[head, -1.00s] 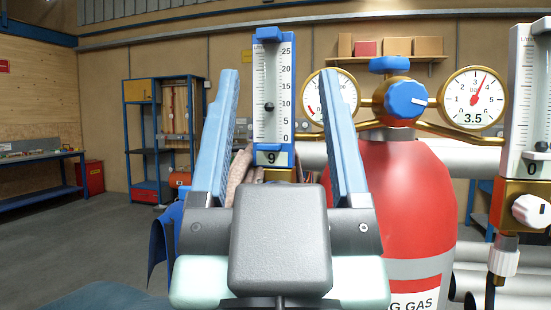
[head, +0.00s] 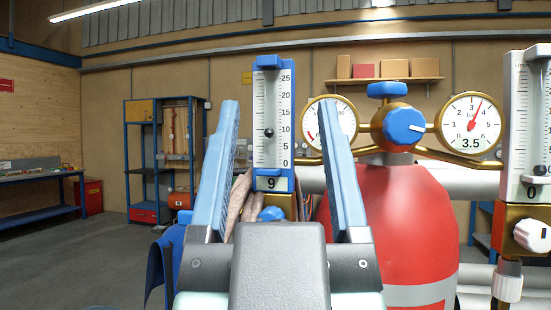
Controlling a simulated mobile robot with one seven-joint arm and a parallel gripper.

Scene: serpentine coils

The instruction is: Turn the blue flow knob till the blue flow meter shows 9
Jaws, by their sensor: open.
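The blue flow meter (head: 273,120) stands upright in the head view, seen between my gripper's fingers. Its window reads 9 and its dark float ball sits near the 9 level on the scale. The blue flow knob (head: 271,214) shows as a small blue top just above my gripper's body, below the meter; its lower part is hidden. My gripper (head: 279,122) is open, with its two blue fingers pointing up, one on each side of the meter in the picture. Nothing is between the fingers close to me, and they look clear of the knob.
A red gas cylinder (head: 392,235) stands to the right, with a blue regulator knob (head: 404,127) and a gauge (head: 470,123) reading 3.5. A white flow meter (head: 527,125) reading 0, with a white knob (head: 532,235), is at the far right. Open floor lies at the left.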

